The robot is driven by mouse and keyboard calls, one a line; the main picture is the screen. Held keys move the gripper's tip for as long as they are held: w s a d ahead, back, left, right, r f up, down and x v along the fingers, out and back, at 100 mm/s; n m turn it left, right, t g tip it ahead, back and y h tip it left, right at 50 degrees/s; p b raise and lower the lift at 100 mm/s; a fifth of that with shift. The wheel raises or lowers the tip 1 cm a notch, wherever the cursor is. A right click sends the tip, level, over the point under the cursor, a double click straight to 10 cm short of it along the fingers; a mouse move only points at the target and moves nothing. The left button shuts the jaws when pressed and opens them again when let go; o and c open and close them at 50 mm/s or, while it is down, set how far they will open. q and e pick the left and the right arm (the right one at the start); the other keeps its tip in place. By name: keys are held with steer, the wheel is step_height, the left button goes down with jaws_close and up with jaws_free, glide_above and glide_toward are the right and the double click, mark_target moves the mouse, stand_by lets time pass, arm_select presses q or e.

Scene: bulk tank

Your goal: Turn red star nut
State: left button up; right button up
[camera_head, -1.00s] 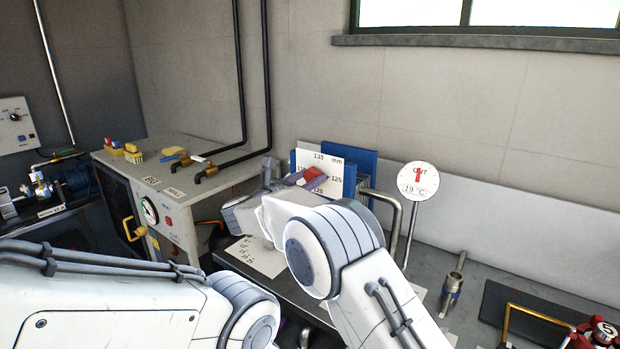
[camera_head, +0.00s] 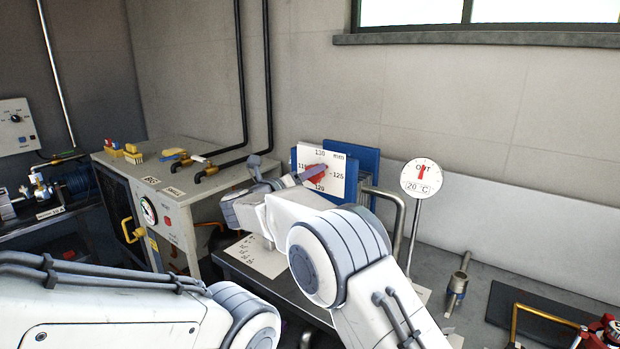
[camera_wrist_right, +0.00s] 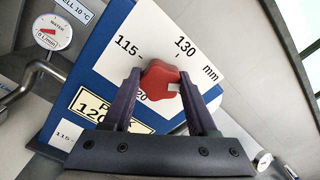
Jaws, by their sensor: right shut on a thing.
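The red star nut (camera_wrist_right: 160,78) sits in front of a white scale plate (camera_wrist_right: 115,62) marked 115, 120, 130 and mm. In the right wrist view the two dark purple fingers of my right gripper (camera_wrist_right: 160,92) stand on either side of the nut, shut on it. In the head view the red nut (camera_head: 315,172) shows partly behind a purple finger, and the plate (camera_head: 337,158) also reads 125. A small white mark is on the nut's lower right in the wrist view. My left arm lies across the lower left of the head view; its gripper is not visible.
A blue plate stack (camera_head: 365,163) stands behind the scale. A curved metal pipe (camera_head: 398,205) and the OUT dial (camera_head: 421,178), reading 20 °C, are to its right. A grey cabinet (camera_head: 190,205) with a gauge is at the left.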

arm_select(q)
step_height(320, 180, up, 3)
steer(key=p, duration=0.3)
arm_select(e)
steer(key=n, duration=1)
steer(key=shift+a+f, duration=0.1)
arm_select(q)
steer(key=shift+r, duration=0.1)
arm_select(e)
steer(key=shift+n, duration=0.4)
steer(key=o, duration=1.4)
steer(key=shift+w, duration=0.1)
steer(key=shift+c, duration=0.2)
steer(key=shift+f, duration=0.1)
